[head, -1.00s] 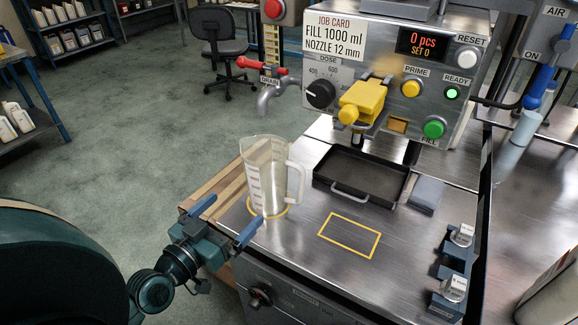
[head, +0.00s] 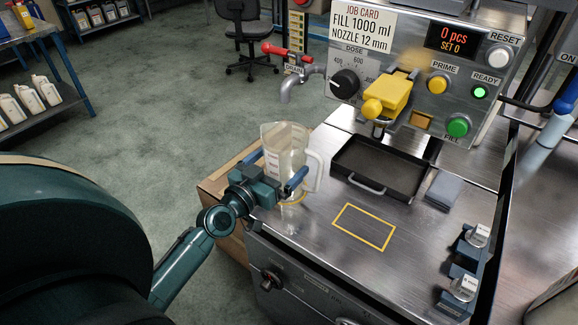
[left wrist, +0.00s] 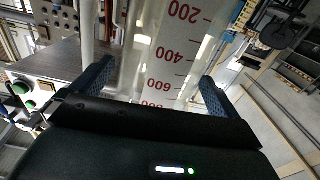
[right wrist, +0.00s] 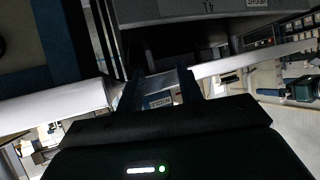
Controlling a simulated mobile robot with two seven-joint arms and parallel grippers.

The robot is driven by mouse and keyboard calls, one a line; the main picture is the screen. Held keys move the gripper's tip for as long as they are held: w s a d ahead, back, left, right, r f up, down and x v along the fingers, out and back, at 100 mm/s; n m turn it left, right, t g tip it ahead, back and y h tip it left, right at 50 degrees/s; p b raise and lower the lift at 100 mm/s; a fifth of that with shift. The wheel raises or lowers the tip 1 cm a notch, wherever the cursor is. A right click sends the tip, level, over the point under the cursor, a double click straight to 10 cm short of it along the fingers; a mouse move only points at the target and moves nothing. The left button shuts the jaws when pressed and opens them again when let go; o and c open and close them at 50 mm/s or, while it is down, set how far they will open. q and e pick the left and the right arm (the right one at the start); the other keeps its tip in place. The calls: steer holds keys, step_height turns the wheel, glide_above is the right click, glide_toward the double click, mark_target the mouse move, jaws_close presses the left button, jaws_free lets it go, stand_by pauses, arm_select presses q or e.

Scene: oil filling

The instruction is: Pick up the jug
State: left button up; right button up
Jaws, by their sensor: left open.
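The clear jug (head: 284,148) with red markings stands upright at the left edge of the steel bench, over a yellow ring mark. Its handle is on the right side. My left gripper (head: 272,175) is open, with one blue finger on each side of the jug body. In the left wrist view, the jug (left wrist: 170,50) fills the space between the spread fingers; I cannot tell whether they touch it. The jug's lower part is partly hidden by the gripper. My right gripper (right wrist: 160,82) shows only in its own wrist view, its fingers apart.
A drain tap (head: 300,85) hangs behind the jug. A dark tray (head: 378,168) with a handle lies to its right, and a yellow nozzle cover (head: 388,95) juts from the filling machine. The bench around the yellow rectangle (head: 364,227) is clear.

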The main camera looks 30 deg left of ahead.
arm_select(q)
steer(key=w, duration=0.2)
steer(key=shift+w, duration=0.3)
steer(key=shift+c, duration=0.4)
steer(key=c, duration=0.6)
